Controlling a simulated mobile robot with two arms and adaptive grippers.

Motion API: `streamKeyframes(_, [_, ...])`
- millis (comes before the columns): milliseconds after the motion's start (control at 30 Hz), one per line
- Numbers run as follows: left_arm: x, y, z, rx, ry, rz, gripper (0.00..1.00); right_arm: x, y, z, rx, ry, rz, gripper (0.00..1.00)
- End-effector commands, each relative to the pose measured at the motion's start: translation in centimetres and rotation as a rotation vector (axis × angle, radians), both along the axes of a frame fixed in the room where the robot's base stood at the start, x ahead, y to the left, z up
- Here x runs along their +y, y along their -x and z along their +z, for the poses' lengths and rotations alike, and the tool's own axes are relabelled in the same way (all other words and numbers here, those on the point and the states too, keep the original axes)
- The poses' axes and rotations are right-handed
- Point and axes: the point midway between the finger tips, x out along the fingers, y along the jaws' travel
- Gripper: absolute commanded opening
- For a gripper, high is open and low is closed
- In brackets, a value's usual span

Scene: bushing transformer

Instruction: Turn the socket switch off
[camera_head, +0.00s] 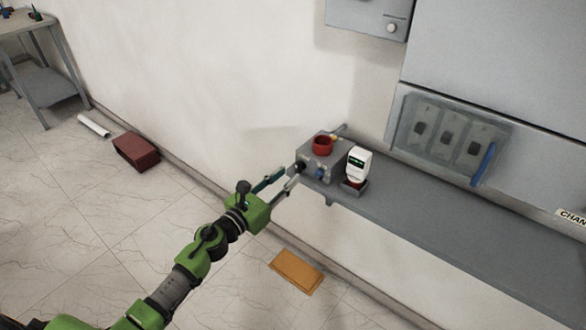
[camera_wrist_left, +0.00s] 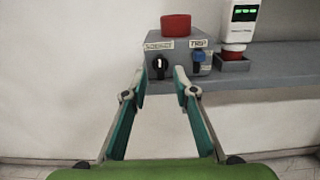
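A grey control box (camera_head: 323,160) stands at the left end of the wall shelf, with a red round part on top. In the left wrist view its front (camera_wrist_left: 178,62) has a black rotary knob (camera_wrist_left: 160,64) with a white mark at left and a blue knob (camera_wrist_left: 199,56) at right, under a label that seems to read TRIP. The left label is not clearly legible. I cannot tell for sure which part is the socket switch. My left gripper (camera_wrist_left: 159,76) is open, its fingertips either side of and just below the black knob, with nothing held. My right gripper is not in view.
A white device with a green display (camera_head: 358,161) stands in a dark holder right of the box. The grey shelf (camera_head: 440,205) runs on right, mostly bare. A panel of three switches (camera_head: 447,137) is on the wall cabinet.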

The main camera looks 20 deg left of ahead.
Motion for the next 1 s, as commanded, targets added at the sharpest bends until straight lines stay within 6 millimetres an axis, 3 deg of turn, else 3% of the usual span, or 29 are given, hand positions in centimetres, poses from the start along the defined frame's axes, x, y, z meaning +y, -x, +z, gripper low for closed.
streamKeyframes(233, [-1.1, -3.0, 0.0, 0.0, 0.001, 0.001, 0.26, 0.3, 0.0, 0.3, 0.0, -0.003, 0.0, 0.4])
streamKeyframes(633, [-1.3, -3.5, 0.0, 0.001, 0.001, 0.0, 0.26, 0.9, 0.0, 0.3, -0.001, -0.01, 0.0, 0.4])
streamKeyframes(733, [-1.3, -3.5, 0.0, 0.0, 0.001, 0.0, 0.03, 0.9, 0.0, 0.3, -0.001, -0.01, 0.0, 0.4])
streamKeyframes(767, [-1.3, -3.5, 0.0, 0.001, 0.001, 0.0, 0.0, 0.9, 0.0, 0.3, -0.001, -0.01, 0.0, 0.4])
streamKeyframes(1000, [-1.3, -3.5, 0.0, 0.001, 0.004, 0.0, 0.0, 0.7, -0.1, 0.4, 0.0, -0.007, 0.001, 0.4])
